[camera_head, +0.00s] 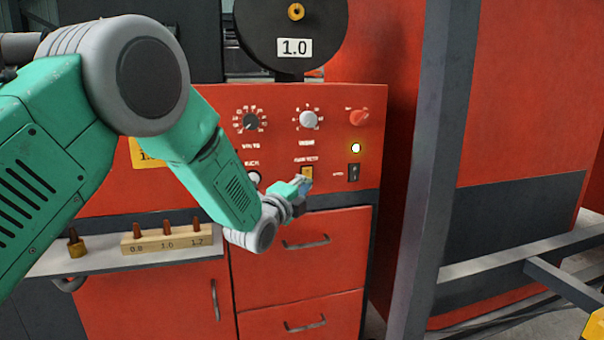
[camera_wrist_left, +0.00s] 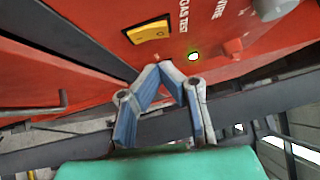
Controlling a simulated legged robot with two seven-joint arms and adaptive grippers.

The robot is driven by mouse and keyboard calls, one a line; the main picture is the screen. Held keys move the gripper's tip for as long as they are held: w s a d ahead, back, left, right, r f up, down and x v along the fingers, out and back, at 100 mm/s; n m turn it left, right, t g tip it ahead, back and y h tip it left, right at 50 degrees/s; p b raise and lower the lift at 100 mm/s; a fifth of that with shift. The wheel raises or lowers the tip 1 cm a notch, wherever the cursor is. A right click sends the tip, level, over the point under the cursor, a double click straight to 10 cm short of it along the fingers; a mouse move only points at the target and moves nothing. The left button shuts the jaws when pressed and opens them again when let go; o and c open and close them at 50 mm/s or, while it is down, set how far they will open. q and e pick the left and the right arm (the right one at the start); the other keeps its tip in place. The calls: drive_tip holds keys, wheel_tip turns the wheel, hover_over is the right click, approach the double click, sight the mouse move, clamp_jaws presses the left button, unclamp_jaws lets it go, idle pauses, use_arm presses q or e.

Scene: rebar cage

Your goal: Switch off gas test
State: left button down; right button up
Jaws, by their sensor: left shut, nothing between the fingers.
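The gas test switch is a small yellow rocker (camera_head: 307,172) on the red machine's control panel. In the left wrist view the yellow rocker (camera_wrist_left: 148,31) sits in a dark frame beside the "GAS TEST" lettering. Which way it is tipped is not clear. My left gripper (camera_head: 303,183) is shut and empty, just below the rocker in the head view. In the left wrist view its fingertips (camera_wrist_left: 166,66) meet below and right of the rocker, with a gap in the picture. Whether they touch the panel cannot be told. My right gripper is not in view.
Knobs (camera_head: 308,119) sit above. A shelf (camera_head: 110,262) with a block of copper-coloured tips is at left. A grey post (camera_head: 440,170) stands right of the machine.

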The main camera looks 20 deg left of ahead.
sight(307, 176)
use_arm(q)
drive_tip(key=shift+w+a+r+p, duration=0.1)
drive_tip(key=shift+w+r+p, duration=0.1)
drive_tip(key=shift+w, duration=0.45)
drive_tip(key=shift+w+a+r+p, duration=0.1)
drive_tip(key=shift+w+p, duration=0.15)
drive_tip(key=shift+w, duration=0.4)
drive_tip(key=shift+w+r+p, duration=0.1)
drive_tip(key=shift+w+p, duration=0.1)
drive_tip(key=shift+w, duration=0.45)
